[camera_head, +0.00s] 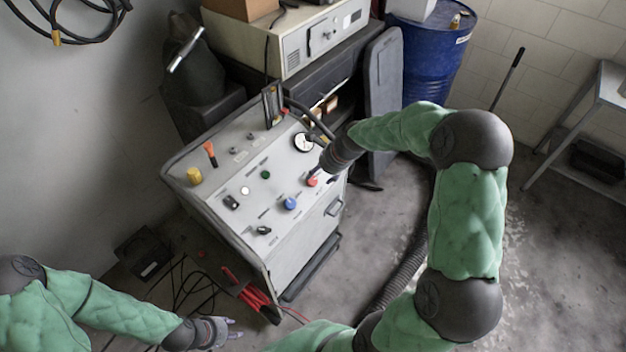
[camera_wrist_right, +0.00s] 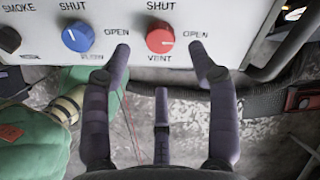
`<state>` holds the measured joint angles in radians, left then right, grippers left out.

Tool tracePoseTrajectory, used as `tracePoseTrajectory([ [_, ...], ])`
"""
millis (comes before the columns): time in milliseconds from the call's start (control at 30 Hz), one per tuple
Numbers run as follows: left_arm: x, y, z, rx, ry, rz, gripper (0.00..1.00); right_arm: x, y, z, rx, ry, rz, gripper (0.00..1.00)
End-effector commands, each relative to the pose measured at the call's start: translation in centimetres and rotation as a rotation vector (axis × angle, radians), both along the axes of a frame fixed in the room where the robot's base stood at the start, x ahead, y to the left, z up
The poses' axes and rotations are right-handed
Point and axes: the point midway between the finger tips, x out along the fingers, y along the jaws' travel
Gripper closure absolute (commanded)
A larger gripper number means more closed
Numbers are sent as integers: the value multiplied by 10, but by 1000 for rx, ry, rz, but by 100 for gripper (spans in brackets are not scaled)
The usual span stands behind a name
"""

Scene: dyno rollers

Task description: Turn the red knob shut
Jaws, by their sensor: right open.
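The red knob (camera_wrist_right: 160,40) sits on the pale panel above the word VENT, with SHUT printed above it and OPEN to its right. A small pale mark on its face seems to point right, toward OPEN. In the head view the red knob (camera_head: 312,181) is near the panel's right edge. My right gripper (camera_wrist_right: 160,49) is open, with one finger to each side of the knob and a third finger below; I see no clear contact. In the head view my right gripper (camera_head: 316,171) is at the knob. My left gripper (camera_head: 229,328) is low, away from the panel; its opening is unclear.
A blue knob (camera_wrist_right: 77,37) is left of the red one, with its own SHUT and OPEN labels. The console (camera_head: 235,215) also carries a green button (camera_head: 266,175), a gauge (camera_head: 303,142) and a yellow knob (camera_head: 194,176). Red cables (camera_head: 250,294) lie by its front corner.

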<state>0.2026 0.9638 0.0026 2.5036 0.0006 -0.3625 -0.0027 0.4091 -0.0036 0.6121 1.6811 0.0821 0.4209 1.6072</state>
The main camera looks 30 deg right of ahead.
Motion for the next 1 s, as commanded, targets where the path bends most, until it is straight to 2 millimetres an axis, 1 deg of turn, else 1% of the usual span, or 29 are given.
tracePoseTrajectory([
  [33, 0, 0, -5, 0, 0, 0, 60, 3, 3, -12, 2, 3, 2, 40],
  [100, 0, 0, -9, 0, 0, 0, 60, 9, 5, -23, 1, 2, 3, 40],
  [300, 0, 0, -16, 0, 0, 0, 60, 20, 10, -46, -1, -1, 3, 40],
  [500, 0, 0, -18, 0, 0, 0, 60, 25, 12, -56, -2, -1, 2, 40],
  [767, 0, 0, -18, 0, -1, 0, 60, 25, 12, -57, -2, -1, 2, 40],
  [800, 0, 0, -18, 0, -1, 0, 60, 25, 12, -57, -2, -1, 2, 43],
  [867, 0, 0, -18, 0, -1, 0, 60, 25, 12, -57, -2, -1, 2, 60],
  [900, 0, 0, -18, 0, -1, 0, 60, 25, 12, -57, -2, -1, 2, 72],
  [1000, 0, 0, -18, 0, -1, 0, 60, 25, 12, -56, -2, -1, 2, 96],
])
